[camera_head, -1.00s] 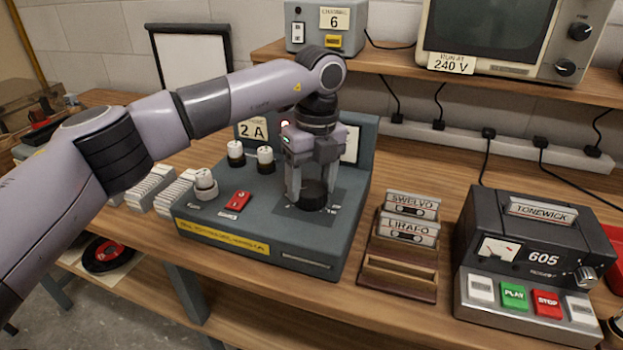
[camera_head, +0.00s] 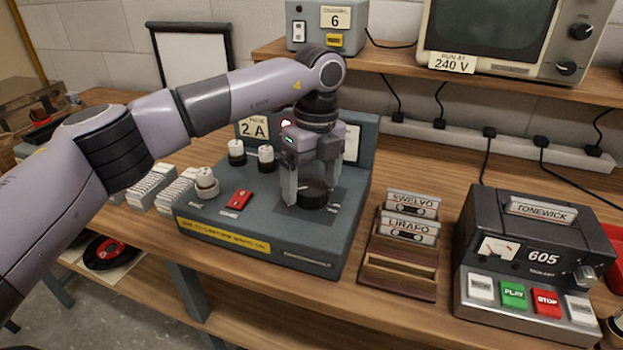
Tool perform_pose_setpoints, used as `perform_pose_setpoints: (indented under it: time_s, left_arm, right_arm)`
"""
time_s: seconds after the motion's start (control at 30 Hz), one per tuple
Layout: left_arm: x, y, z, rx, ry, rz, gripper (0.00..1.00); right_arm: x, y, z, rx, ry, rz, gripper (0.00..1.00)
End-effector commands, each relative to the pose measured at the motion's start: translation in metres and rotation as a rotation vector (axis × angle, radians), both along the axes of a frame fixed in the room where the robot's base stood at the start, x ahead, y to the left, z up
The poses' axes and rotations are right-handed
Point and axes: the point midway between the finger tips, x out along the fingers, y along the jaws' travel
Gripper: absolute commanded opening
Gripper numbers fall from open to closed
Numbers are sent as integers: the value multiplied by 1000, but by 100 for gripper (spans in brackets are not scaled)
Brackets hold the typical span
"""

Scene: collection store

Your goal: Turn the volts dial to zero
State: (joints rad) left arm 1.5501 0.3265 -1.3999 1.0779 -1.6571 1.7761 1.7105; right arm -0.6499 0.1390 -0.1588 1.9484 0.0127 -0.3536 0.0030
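The volts dial is most likely the large black round knob (camera_head: 312,196) on a dark plate on the sloped top of the grey-blue supply unit (camera_head: 225,225). My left gripper (camera_head: 313,184) points down over this dial. One finger stands just left of it and the other is behind its right side. The fingers look spread, with a small gap to the dial at the left. The dial's pointer and most scale marks are too small or hidden to read. My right gripper is not in view.
The unit also carries white-topped knobs (camera_head: 207,181), a red switch (camera_head: 240,196) and a "2 A" card (camera_head: 254,128). A wooden cassette rack (camera_head: 398,277) and a tape player (camera_head: 530,235) stand to the right. A shelf (camera_head: 480,82) with a monitor is behind.

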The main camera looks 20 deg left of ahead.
Motion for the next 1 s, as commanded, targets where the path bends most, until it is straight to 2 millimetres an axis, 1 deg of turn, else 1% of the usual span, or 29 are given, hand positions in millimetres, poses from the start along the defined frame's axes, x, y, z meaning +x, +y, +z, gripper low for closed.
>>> perform_pose_setpoints:
  time_s: [0.2,0.3,0.37,0.6,0.7,0.8,1.0]
  left_arm:
    - [0,0,0,0,0,-2,87]
    - [0,0,3,-1,-1,-2,87]
    - [1,-1,9,-1,-2,-2,87]
    - [3,-3,49,-2,-4,-2,87]
    - [4,-3,61,-1,-1,0,87]
    - [4,-3,69,-1,-1,-1,87]
    - [4,-3,71,0,1,-2,87]
  right_arm:
    - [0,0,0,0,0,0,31]
    - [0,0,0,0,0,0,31]
    - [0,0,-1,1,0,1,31]
    - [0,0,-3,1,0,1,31]
    - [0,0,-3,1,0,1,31]
    - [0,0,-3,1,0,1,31]
    - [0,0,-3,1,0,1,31]
